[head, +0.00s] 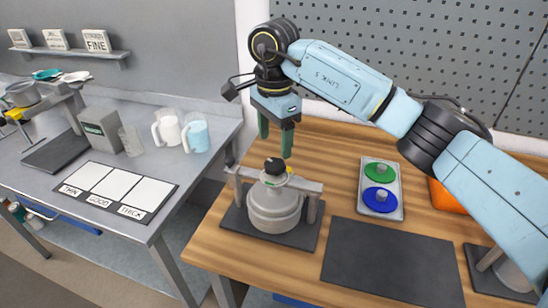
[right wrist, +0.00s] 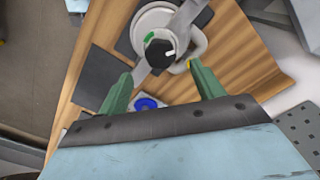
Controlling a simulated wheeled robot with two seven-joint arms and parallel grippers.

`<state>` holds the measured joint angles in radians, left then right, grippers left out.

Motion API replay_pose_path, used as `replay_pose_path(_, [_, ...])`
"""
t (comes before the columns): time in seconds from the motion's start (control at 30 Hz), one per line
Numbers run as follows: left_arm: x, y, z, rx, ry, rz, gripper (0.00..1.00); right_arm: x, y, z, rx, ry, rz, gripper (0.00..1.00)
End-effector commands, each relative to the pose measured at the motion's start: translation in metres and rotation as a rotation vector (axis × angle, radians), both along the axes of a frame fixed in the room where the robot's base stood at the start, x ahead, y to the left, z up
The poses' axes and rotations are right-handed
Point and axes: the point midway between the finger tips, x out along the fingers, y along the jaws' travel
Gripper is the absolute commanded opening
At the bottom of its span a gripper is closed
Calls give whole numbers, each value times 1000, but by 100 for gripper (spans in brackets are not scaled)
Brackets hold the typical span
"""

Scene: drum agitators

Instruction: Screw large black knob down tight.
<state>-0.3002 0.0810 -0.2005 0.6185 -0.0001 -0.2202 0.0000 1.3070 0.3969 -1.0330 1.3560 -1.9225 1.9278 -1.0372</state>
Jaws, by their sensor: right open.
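The large black knob (head: 273,165) sits on top of a grey drum (head: 274,209), at the middle of a metal crossbar (head: 307,186) that spans the drum. My right gripper (head: 275,142) is above the knob, fingers pointing down, open and empty. In the right wrist view its green fingers (right wrist: 161,86) are spread wide and the knob lies beyond the tips, apart from them. My left gripper is not in view.
A tray (head: 396,205) with a green disc (head: 378,172) and a blue disc (head: 380,200) lies right of the drum. A bare dark mat (head: 392,260) is in front. A grey bench (head: 150,175) with mugs and labelled cards stands at left. A pegboard (head: 440,45) is behind.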

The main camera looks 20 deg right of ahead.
Motion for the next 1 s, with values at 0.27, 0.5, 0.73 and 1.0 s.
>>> replay_pose_path(0.27, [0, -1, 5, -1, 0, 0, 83, -1, 1, -48, 2, 3, 0, 67])
replay_pose_path(0.5, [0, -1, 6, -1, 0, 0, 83, 0, 1, -62, 2, 0, 1, 67])
replay_pose_path(0.73, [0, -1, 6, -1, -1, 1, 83, 0, 1, -63, 2, -1, 1, 67])
replay_pose_path(1.0, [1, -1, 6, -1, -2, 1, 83, 0, 1, -63, 2, -1, 1, 33])
